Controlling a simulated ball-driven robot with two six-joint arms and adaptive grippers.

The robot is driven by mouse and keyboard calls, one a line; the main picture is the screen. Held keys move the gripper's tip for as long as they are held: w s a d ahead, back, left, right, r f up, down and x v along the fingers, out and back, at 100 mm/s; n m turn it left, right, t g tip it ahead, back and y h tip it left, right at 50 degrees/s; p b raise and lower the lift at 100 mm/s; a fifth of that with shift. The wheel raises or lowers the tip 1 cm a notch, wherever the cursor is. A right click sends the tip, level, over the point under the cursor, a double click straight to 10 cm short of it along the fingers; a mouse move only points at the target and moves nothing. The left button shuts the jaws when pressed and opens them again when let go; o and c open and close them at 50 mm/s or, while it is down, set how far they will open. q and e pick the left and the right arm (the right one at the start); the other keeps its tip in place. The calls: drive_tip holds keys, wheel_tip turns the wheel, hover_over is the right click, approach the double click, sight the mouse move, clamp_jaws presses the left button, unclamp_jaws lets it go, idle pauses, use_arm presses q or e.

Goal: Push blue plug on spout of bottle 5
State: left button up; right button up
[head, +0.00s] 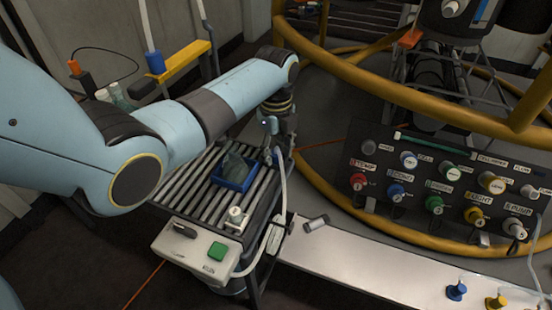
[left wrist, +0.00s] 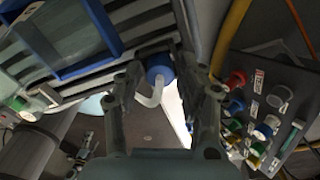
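A blue plug-like piece (head: 456,291) stands on the pale bench at the lower right of the head view. My left gripper (head: 276,125) is beyond the roller rack, partly hidden by its own arm. In the left wrist view its two fingers (left wrist: 162,82) stand apart. Between their tips is a blue cap (left wrist: 159,68) with a bent whitish spout (left wrist: 150,96); gaps seem to show on both sides. The body below the cap is hidden, and I cannot read a bottle number. My right gripper is not in view.
A blue tray (head: 251,183) with a grey lump sits on the roller rack (head: 179,193). A dark panel with several coloured knobs (head: 434,204) stands right, before yellow rails (head: 375,84). A yellow plug-like piece (head: 496,301) and small cylinder (head: 316,223) are on the bench (head: 370,270).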

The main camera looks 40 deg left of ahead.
sight(276, 154)
use_arm(q)
drive_tip(key=c, duration=0.7)
drive_tip(key=shift+o, duration=0.2)
drive_tip(key=shift+r, duration=0.45)
drive_tip(key=r+p, duration=0.1)
drive_tip(key=r, duration=0.3)
drive_tip(key=shift+s+d+p, duration=0.15)
drive_tip(key=shift+s+p, duration=0.05)
drive_tip(key=shift+p, duration=0.2)
drive_tip(key=s+d+r+p, duration=0.3)
drive_tip(key=s+d+r, duration=0.3)
drive_tip(key=s, duration=0.3)
drive_tip(key=shift+d, duration=0.35)
